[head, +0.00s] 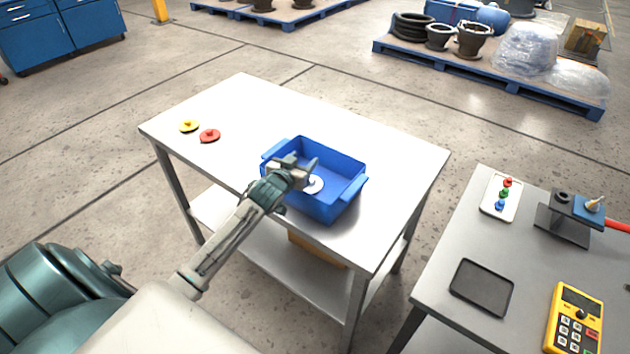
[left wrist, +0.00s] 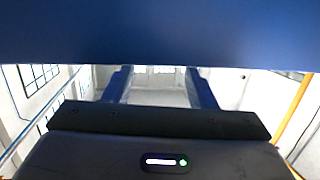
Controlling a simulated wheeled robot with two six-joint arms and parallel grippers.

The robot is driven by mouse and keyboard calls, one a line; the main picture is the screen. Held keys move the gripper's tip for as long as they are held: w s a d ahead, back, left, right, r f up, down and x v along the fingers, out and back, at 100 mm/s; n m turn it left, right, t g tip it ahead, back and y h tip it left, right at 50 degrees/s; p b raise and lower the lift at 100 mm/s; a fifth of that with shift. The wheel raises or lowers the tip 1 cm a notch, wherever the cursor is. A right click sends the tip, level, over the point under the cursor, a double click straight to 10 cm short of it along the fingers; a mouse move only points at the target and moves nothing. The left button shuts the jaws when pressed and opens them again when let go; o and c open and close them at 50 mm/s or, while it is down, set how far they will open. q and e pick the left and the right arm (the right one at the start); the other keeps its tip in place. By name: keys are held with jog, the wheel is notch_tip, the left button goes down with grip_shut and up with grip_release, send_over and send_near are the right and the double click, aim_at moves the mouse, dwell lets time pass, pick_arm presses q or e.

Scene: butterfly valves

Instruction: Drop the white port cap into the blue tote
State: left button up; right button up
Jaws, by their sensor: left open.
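The blue tote (head: 343,209) stands on the white-topped table. The white port cap (head: 314,185) lies inside it on the floor, partly hidden by my left gripper. My left gripper (head: 302,163) is over the near left part of the tote, open, with nothing seen between its fingers. In the left wrist view the two fingers of the left gripper (left wrist: 160,85) stand apart with an empty gap. A broad blue surface (left wrist: 160,32) crosses the top of that view; I cannot tell for sure what it is. My right gripper is not in view.
A yellow cap (head: 189,126) and a red cap (head: 210,135) lie on the white table's (head: 262,105) left part. A grey bench (head: 450,255) at right holds a black tray (head: 481,288), a yellow meter (head: 574,318) and small parts. The white table's far side is clear.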

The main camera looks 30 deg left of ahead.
pick_arm(q)
jog(key=b+v, duration=0.2)
jog(key=v, duration=0.7)
jog(key=shift+w, duration=0.1)
